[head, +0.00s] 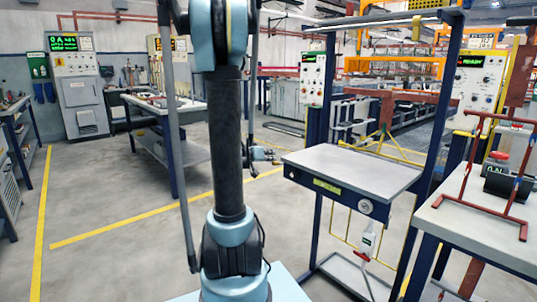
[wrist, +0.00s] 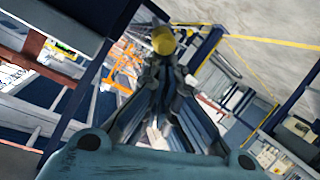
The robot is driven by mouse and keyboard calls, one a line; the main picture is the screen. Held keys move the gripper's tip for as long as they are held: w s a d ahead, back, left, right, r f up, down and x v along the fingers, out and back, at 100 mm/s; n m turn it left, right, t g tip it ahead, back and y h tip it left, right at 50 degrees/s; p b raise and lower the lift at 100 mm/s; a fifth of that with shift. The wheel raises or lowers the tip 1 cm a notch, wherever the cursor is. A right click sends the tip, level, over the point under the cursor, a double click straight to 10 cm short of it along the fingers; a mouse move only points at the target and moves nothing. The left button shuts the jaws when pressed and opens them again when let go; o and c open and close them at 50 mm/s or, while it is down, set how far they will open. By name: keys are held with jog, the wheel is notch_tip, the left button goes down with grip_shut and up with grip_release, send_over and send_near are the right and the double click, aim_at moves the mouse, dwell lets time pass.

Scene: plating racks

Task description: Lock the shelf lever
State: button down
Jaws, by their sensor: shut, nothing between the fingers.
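The shelf unit is a blue frame with a grey shelf top (head: 350,168) in the right half of the head view. A round pale knob (head: 366,206) sits on its front edge. Below it hangs a small white box (head: 367,243) with a green display and a red-and-white handle (head: 360,257), which may be the lever. My gripper (head: 268,154) is left of the shelf top, apart from it and partly hidden behind my arm. In the wrist view my gripper's fingers (wrist: 163,62) are together and empty. A yellow round thing (wrist: 163,40) shows at their tips; I cannot tell what it is.
A workbench (head: 165,107) stands at the back left. A table (head: 490,222) with a red tubular frame (head: 480,195) stands close at the right. A control cabinet (head: 78,95) is at the far left. The floor (head: 110,200) in the left half is clear, with yellow lines.

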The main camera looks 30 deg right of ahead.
jog(key=shift+s+a+f, duration=0.25)
jog(key=shift+a+f, duration=0.15)
jog(key=shift+f, duration=0.25)
jog(key=shift+s, duration=0.1)
notch_tip(320, 180, up, 4)
jog(key=w, duration=0.3)
jog(key=s+a+f, duration=0.1)
jog(key=s+a, duration=0.2)
jog(key=a, duration=0.5)
jog(key=shift+s+a, duration=0.4)
